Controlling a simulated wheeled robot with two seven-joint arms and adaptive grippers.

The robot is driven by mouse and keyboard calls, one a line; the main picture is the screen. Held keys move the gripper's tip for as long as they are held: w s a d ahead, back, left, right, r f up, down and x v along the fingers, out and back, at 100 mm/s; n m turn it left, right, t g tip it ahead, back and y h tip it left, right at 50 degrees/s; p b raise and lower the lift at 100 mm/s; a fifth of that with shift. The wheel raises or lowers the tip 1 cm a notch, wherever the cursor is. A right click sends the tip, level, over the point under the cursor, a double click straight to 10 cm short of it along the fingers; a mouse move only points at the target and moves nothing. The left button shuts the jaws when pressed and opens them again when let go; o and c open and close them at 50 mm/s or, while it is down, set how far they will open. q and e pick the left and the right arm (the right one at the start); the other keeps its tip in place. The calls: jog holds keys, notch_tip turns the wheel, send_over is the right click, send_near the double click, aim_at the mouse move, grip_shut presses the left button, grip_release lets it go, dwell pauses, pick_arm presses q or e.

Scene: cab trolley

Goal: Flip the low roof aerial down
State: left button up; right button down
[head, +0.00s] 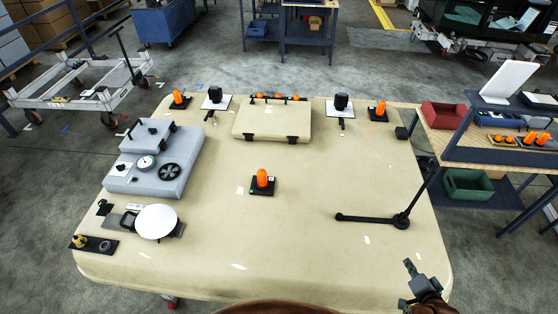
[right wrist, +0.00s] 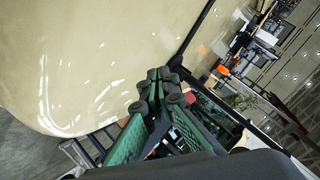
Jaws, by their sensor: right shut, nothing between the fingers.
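The black low roof aerial (head: 418,192) is at the right side of the beige roof panel (head: 300,225). Its thin rod rises at a slant from a round joint (head: 401,221), and a black bar (head: 368,218) runs left from that joint along the panel. My right gripper (head: 409,267) is below and right of the joint, near the panel's front right corner, apart from the aerial. In the right wrist view its fingers (right wrist: 160,76) are shut and empty. A dark rod (right wrist: 195,42) passes behind the fingertips there and seems to be the aerial. My left gripper is out of view.
An orange beacon (head: 262,182) stands mid-panel. A grey unit (head: 158,160) and a white disc (head: 156,221) are on the left, a beige hatch (head: 272,122) at the back. A wooden bench (head: 470,150) with red (head: 443,115) and green (head: 467,184) bins stands right. The front middle is clear.

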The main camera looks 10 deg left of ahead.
aim_at(418, 195)
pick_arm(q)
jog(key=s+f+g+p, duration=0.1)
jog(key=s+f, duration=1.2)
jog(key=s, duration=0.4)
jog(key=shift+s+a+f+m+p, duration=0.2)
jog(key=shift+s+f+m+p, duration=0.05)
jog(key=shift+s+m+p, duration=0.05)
pick_arm(e)
jog(key=w+d+r+m+t+h, duration=0.1)
jog(key=w+d+r+m+t, duration=0.2)
jog(key=w+d+r+m, duration=0.1)
jog(key=w+d+r+m+t, duration=0.3)
jog(key=w+r+m, duration=0.3)
jog(key=r, duration=0.5)
jog(key=shift+w+d+r+t+h, duration=0.15)
jog(key=shift+w+d+t+h, duration=0.3)
jog(key=shift+w, duration=0.7)
jog(key=w+p, duration=0.3)
jog(key=w, duration=0.7)
pick_arm(q)
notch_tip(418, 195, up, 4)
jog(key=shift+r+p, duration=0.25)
jog(key=shift+p, duration=0.5)
pick_arm(e)
jog(key=a, duration=0.1)
jog(key=s+a, duration=0.1)
jog(key=a, duration=0.1)
jog(key=shift+a, duration=0.1)
